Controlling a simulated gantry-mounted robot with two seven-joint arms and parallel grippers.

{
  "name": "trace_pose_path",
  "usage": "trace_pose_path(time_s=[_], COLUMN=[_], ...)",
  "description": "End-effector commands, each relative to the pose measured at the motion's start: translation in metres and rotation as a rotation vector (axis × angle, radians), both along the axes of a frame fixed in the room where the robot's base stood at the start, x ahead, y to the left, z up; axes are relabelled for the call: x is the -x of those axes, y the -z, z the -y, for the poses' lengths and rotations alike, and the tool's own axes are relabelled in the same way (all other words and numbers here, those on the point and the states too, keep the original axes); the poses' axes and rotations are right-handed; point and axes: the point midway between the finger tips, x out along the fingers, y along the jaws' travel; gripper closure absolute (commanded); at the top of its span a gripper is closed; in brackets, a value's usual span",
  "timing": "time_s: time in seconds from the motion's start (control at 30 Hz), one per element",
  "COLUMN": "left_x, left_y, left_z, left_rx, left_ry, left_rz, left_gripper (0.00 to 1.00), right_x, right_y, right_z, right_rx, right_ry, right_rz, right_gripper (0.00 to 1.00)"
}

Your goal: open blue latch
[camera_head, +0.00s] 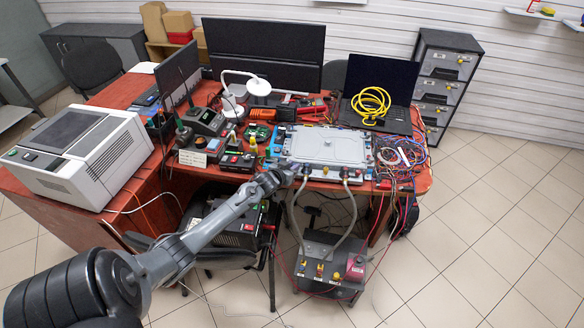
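A pale grey flat unit (328,146) lies on the red desk, with hose connectors along its front edge. One connector (345,173) is at the right, and another is close to my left gripper's tip. A grey coolant hose (352,205) hangs from the right connector, and a second hose (292,215) hangs from the left one. My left gripper (297,168) is at the unit's front left edge, by the left connector. Its fingers are too small to tell open from shut, or whether they touch anything. I cannot make out the blue latch clearly. My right gripper is out of view.
A dark box (332,262) with yellow and red fittings stands on the floor below the hoses. Tangled wires (400,155) lie right of the unit, and a laptop (378,85) holds a yellow cable coil (371,104) behind. Instruments crowd the left side. The floor at right is clear.

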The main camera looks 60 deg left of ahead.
Motion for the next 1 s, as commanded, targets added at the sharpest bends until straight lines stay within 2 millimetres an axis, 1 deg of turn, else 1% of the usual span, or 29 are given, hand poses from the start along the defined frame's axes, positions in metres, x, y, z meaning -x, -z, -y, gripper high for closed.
trace_pose_path(time_s=[0.03,0.07,0.33,0.47,0.67,1.0], left_x=[0.000,0.000,0.000,0.004,0.023,0.069], left_y=[0.000,0.000,0.000,-0.002,-0.012,-0.033], left_z=[0.000,0.000,0.000,0.003,0.012,0.035], left_rx=[0.000,0.000,0.000,0.000,0.001,0.001], left_ry=[0.000,0.000,0.000,0.000,0.000,0.000], left_rz=[0.000,0.000,0.000,0.000,-0.002,-0.002], left_gripper=[0.72,0.69,0.69,0.69,0.69,0.69], right_x=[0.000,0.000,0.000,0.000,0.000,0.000], right_y=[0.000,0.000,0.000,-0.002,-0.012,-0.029], right_z=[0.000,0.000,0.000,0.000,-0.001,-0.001], right_rx=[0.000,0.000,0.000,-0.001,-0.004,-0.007], right_ry=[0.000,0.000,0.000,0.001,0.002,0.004], right_rz=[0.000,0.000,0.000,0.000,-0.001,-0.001], right_gripper=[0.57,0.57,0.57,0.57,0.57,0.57])
